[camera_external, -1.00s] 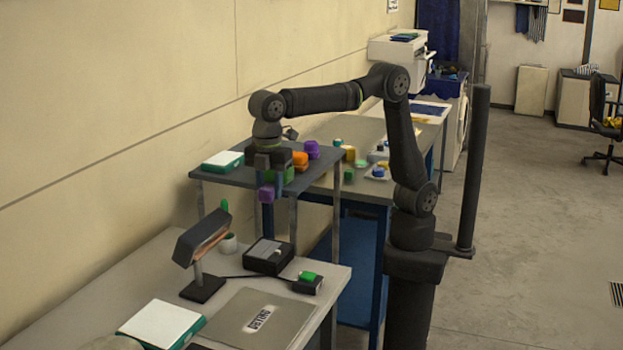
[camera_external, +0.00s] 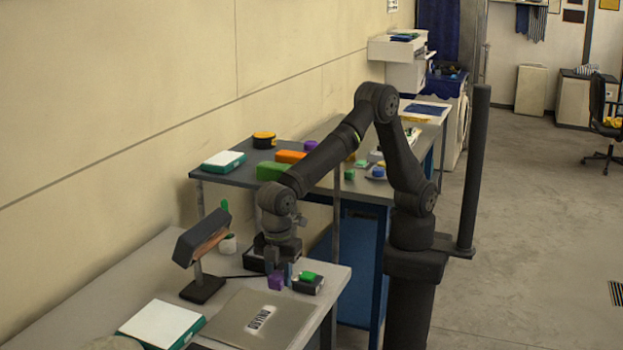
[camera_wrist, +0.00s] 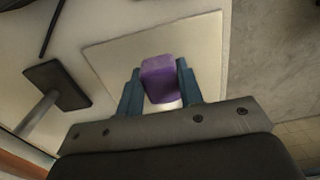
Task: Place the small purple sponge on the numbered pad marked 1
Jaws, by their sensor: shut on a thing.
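The small purple sponge (camera_external: 277,282) is held between the two fingers of my gripper (camera_external: 279,271), low over the front bench near the back edge of the grey mat (camera_external: 240,312). The wrist view also shows the sponge (camera_wrist: 159,76) pinched between the bluish fingers of my gripper (camera_wrist: 157,84), over the pale mat (camera_wrist: 110,58). Whether the sponge touches anything below is unclear. The mat has a white label with dark lettering, partly hidden by the gripper in the wrist view. I cannot make out a pad marked 1.
A lamp (camera_external: 201,245) stands left of my gripper. A black box with a green block (camera_external: 308,276) is close on the right. A white-topped box (camera_external: 162,324) lies at the front left. Green (camera_external: 272,171) and orange (camera_external: 291,156) blocks sit on the raised shelf.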

